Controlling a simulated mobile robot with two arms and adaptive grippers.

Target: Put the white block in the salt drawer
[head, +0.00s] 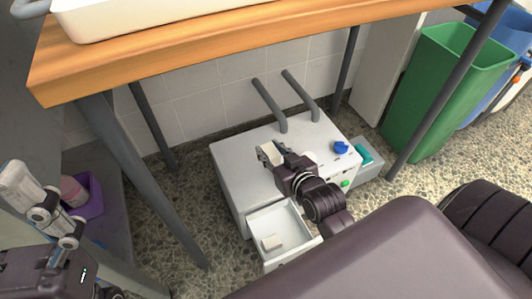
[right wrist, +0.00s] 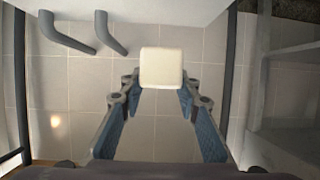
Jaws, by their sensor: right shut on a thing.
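My right gripper (head: 274,154) is shut on a white block (right wrist: 161,68), which sits between its fingertips in the right wrist view. In the head view the gripper and block are over the top of a low white cabinet (head: 238,170), behind the open drawer. A white drawer (head: 302,221) is pulled out at the cabinet's front and holds a small off-white block (head: 271,242). I see no label that tells whether it is the salt drawer. My left gripper (head: 44,204) is at the left edge; its finger opening is unclear.
A grey drawer (head: 372,171) with a teal thing (head: 362,154) is open at the cabinet's right. A green bin (head: 440,90) stands right. A purple container (head: 90,205) is at left.

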